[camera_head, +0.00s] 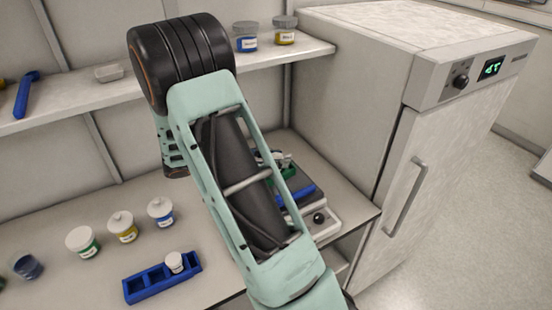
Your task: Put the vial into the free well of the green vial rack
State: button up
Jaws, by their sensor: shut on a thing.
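My arm crosses the middle of the view and hides most of the work spot. A small grey and dark part of my gripper (282,158) shows just right of the arm, low over the green vial rack (289,174). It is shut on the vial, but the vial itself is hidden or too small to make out. Only a sliver of the green rack shows, so its wells and the free one cannot be seen. I cannot tell whether the vial touches the rack.
A blue block or rack (297,194) and a white device with a black knob (325,219) stand close by the green rack. A blue holder (148,286) with a jar and several jars stand on the left. A shelf (80,108) and large cabinet (440,150) bound the bench.

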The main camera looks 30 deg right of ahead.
jog(key=shift+f+b, duration=0.3)
jog(key=shift+f, duration=0.1)
jog(key=o, duration=1)
jog(key=shift+r, duration=0.1)
jog(key=shift+r+p, duration=0.45)
jog(key=shift+r, duration=0.1)
jog(key=b+v, duration=0.1)
jog(key=v, duration=1.1)
jog(key=shift+f, duration=0.15)
